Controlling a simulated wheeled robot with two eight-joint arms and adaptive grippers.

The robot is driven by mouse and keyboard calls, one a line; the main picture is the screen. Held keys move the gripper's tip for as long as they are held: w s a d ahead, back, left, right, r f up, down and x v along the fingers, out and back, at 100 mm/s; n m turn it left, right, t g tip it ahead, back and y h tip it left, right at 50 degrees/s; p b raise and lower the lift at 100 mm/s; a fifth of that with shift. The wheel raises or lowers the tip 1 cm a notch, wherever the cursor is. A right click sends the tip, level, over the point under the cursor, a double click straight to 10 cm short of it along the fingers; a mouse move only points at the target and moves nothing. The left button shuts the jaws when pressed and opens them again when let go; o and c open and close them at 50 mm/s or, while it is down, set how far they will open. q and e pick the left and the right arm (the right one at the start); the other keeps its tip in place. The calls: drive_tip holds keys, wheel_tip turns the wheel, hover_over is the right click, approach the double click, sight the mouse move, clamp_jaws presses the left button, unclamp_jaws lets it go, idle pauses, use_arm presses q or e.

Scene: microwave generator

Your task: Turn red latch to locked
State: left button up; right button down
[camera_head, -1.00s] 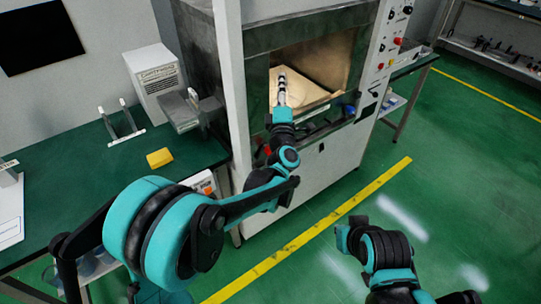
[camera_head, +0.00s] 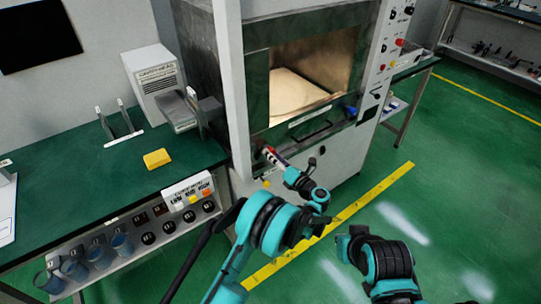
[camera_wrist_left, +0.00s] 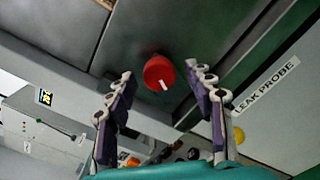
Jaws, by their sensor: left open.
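The red latch (camera_wrist_left: 158,73) is a round red knob with a white mark, in the wrist view, on the grey front of the microwave generator (camera_head: 335,165). My left gripper (camera_wrist_left: 166,78) is open, with one finger on each side of the knob in the picture. I see no contact between fingers and knob. In the head view my left gripper (camera_head: 268,154) is at the lower left of the chamber opening and largely covers the latch area.
The lit chamber (camera_head: 305,85) is open above my left gripper. A yellow knob (camera_wrist_left: 238,135) sits near the "LEAK PROBE" label (camera_wrist_left: 266,85). A green bench (camera_head: 70,185) with a yellow block (camera_head: 157,158) stands left. Green floor is free at right.

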use_arm(q)
drive_tip(key=shift+x, duration=1.2)
drive_tip(key=shift+r, duration=0.1)
drive_tip(key=shift+c, duration=0.3)
